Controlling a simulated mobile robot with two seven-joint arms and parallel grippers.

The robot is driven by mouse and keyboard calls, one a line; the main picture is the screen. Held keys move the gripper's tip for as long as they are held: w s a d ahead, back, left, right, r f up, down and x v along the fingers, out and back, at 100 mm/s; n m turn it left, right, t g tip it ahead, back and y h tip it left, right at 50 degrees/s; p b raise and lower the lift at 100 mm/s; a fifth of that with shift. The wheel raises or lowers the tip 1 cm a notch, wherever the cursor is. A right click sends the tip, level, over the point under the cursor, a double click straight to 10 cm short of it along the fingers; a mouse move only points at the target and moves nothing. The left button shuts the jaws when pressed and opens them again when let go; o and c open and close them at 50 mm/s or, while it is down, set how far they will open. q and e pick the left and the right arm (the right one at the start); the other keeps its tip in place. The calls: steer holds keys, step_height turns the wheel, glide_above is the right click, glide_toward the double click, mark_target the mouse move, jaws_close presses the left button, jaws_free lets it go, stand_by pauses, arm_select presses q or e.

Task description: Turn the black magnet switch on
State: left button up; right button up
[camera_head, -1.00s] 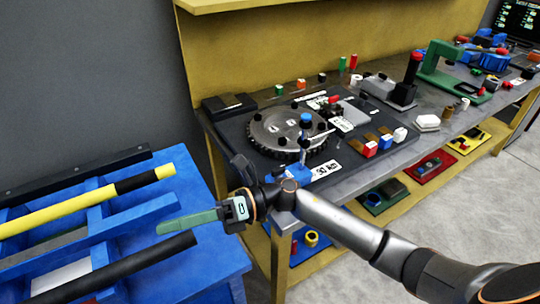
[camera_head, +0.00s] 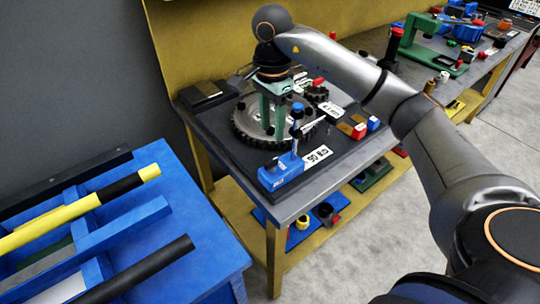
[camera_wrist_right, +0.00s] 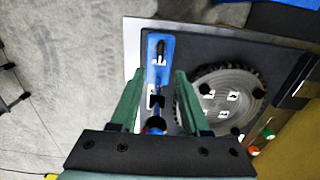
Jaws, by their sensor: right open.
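A blue block (camera_head: 281,173) with an upright post stands at the front edge of the black base plate, beside a toothed metal disc (camera_head: 245,127). In the right wrist view the blue block (camera_wrist_right: 152,72) carries a black elongated knob (camera_wrist_right: 160,48) on its top, likely the magnet switch; its setting is unclear. My right gripper (camera_head: 273,124) points down over the disc, behind the block's post. Its green fingers are open and empty. In the wrist view the right gripper (camera_wrist_right: 159,76) has the post and a black clamp between its fingers in the picture; I cannot tell whether they touch. My left gripper is out of view.
The disc has several black studs. A blue rack (camera_head: 180,240) with yellow-black and black bars stands at the front left. A yellow wall rises behind the bench. Floor at right is free.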

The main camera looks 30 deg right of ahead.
mark_target(271, 160)
step_height(271, 160, down, 10)
steer(key=shift+f+p, duration=0.2)
steer(key=shift+p, duration=0.6)
jaws_close()
